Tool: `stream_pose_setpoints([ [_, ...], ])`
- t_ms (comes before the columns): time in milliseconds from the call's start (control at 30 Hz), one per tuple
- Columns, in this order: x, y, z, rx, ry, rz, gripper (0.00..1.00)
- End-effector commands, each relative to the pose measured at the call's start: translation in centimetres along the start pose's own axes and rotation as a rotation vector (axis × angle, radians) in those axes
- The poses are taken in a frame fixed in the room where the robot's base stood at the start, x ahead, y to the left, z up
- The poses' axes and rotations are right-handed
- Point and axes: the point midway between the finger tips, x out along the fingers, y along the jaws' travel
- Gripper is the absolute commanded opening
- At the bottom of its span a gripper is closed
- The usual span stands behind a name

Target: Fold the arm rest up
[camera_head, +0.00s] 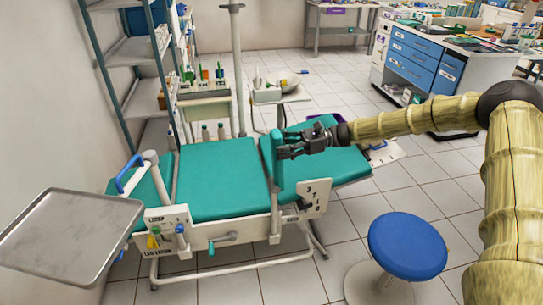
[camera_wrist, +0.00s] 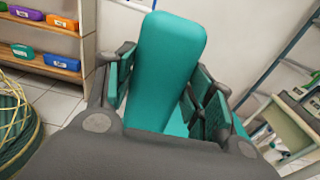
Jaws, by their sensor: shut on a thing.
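The dental chair (camera_head: 222,180) is teal with a white frame. Its arm rest (camera_head: 277,172) is a narrow teal pad standing upright at the chair's near side, by the numbered white plate. My gripper (camera_head: 283,148) reaches in from the right and is shut on the upper part of the arm rest. In the wrist view the pad (camera_wrist: 170,60) stands between the two fingers of my gripper (camera_wrist: 168,88), one on each side. The pad's lower end is hidden by my gripper there.
A blue stool (camera_head: 407,246) stands in front of the chair. A metal tray (camera_head: 68,235) is at the left. A grey shelf (camera_head: 135,50) and an instrument stand (camera_head: 205,107) are behind the chair.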

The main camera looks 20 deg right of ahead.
Motion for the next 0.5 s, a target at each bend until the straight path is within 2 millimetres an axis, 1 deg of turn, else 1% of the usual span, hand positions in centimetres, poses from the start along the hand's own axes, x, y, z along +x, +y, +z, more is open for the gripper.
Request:
stream_pose_setpoints([
  [33,-0.6,-0.1,-0.7,0.001,-0.028,-0.004,0.1],
  [200,-1.8,-0.1,-0.8,0.0,-0.103,-0.003,0.1],
  [500,-2.8,-0.1,-0.8,0.001,-0.162,-0.003,0.11],
])
